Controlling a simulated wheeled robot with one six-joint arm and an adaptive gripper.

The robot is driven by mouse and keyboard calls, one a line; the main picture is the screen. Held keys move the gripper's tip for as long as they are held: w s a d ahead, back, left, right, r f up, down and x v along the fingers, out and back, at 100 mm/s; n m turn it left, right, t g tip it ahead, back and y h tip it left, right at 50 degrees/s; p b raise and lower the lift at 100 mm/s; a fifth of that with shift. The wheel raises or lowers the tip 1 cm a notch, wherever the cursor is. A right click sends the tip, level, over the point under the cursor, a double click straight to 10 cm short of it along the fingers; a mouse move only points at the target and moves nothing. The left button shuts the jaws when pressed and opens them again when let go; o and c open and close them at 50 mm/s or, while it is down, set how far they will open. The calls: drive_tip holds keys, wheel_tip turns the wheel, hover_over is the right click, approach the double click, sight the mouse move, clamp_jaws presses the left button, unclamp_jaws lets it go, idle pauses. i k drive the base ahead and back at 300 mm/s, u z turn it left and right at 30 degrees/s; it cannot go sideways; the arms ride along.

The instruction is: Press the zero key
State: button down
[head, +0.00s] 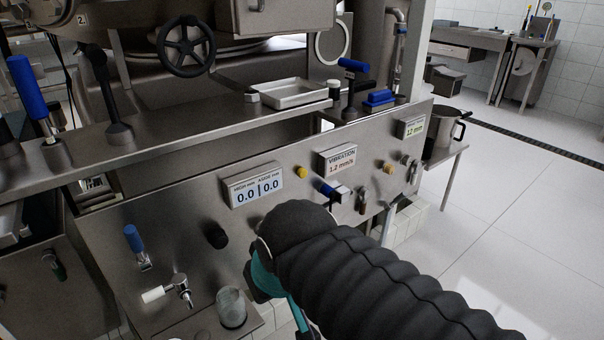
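No key marked zero can be made out. A grey readout (257,189) on the steel front panel shows 0.0 | 0.0. A yellow round button or knob (301,172) sits right of it, and a second yellow one (387,168) is farther right. A vibration readout (340,160) between them shows 1.2 mm/s. A third readout (412,126) shows 12 mm. My arm, in a black ribbed sleeve with a teal part, crosses the lower middle and hides some of the panel below the readouts. My gripper is not visible.
A black knob (216,237), a blue-handled lever (135,246) and a tap (180,290) above a glass beaker (231,307) are on the left panel. Another blue-handled valve (330,190) sticks out below the vibration readout. The floor at right is clear; a pot (443,133) stands behind.

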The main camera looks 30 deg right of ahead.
sight(301, 172)
drive_tip(key=u, duration=0.8)
drive_tip(key=k, duration=0.7)
drive_tip(key=z, duration=1.25)
